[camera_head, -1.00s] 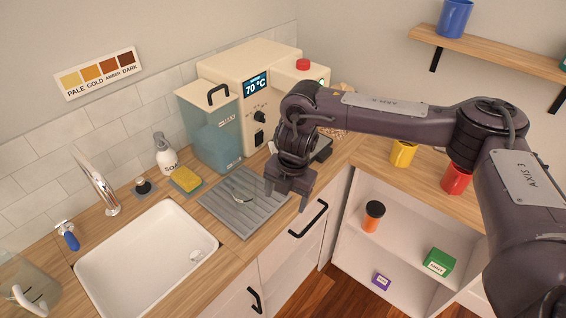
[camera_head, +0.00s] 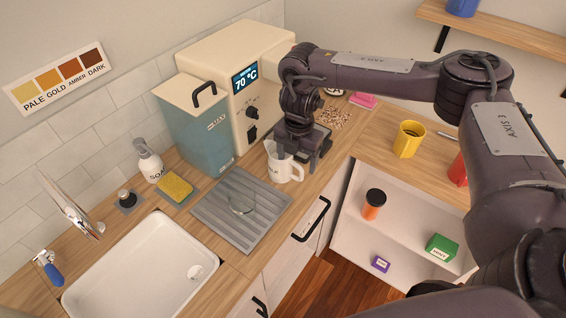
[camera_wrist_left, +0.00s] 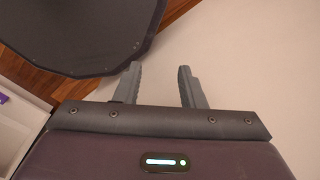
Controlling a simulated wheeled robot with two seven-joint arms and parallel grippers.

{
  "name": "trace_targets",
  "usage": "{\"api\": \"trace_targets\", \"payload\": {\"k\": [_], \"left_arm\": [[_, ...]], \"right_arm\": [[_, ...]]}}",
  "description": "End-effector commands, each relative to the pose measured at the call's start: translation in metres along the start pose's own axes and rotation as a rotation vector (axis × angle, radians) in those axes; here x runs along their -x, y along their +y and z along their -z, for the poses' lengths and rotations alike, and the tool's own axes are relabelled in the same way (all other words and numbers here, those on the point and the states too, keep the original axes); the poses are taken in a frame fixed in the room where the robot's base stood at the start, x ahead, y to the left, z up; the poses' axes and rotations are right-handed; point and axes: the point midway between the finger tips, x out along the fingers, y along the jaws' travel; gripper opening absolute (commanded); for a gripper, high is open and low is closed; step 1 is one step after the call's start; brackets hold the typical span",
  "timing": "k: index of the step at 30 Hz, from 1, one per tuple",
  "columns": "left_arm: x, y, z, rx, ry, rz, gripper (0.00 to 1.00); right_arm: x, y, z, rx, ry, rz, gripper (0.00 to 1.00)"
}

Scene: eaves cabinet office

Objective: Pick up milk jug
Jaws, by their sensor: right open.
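A white jug (camera_head: 281,166) with a spout and a handle stands in the head view by the right end of the grey drain mat, below the coffee machine. My right gripper (camera_head: 308,163) is open, lowered close beside the jug on its handle side. The gripper hides part of the jug's top and back, and I cannot tell whether the fingers straddle the handle or touch it. My left gripper (camera_wrist_left: 160,82) shows only in the left wrist view, with its two fingers apart and nothing between them.
The cream coffee machine (camera_head: 222,62) stands behind the jug. The drain mat (camera_head: 215,208) and white sink (camera_head: 135,275) lie to the left. A yellow mug (camera_head: 408,139) stands on the right counter. An open cabinet (camera_head: 345,238) is below.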

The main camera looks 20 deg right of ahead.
Motion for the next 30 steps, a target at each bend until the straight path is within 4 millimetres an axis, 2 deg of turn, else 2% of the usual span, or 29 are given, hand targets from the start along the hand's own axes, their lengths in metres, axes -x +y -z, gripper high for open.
{"api": "trace_targets", "payload": {"k": [5,10,15,22,23,30], "left_arm": [[0.008,-0.002,0.005,0.000,0.005,0.002,0.36],[0.018,-0.005,0.021,0.000,0.025,0.006,0.36],[0.023,-0.005,0.023,0.000,0.028,0.006,0.36],[0.022,-0.004,0.018,0.000,0.022,0.005,0.36],[0.022,-0.004,0.018,0.000,0.021,0.005,0.36],[0.021,-0.004,0.014,0.000,0.015,0.004,0.36]], "right_arm": [[-0.014,-0.001,0.000,0.001,0.000,0.003,0.73],[-0.043,-0.001,0.000,0.000,0.000,0.004,0.73],[-0.061,-0.001,0.000,0.000,0.000,0.001,0.73],[-0.064,0.000,0.000,0.000,-0.001,-0.001,0.73],[-0.064,0.000,0.000,0.000,-0.001,-0.001,0.72],[-0.063,0.000,0.000,0.000,-0.001,0.000,0.41]]}}
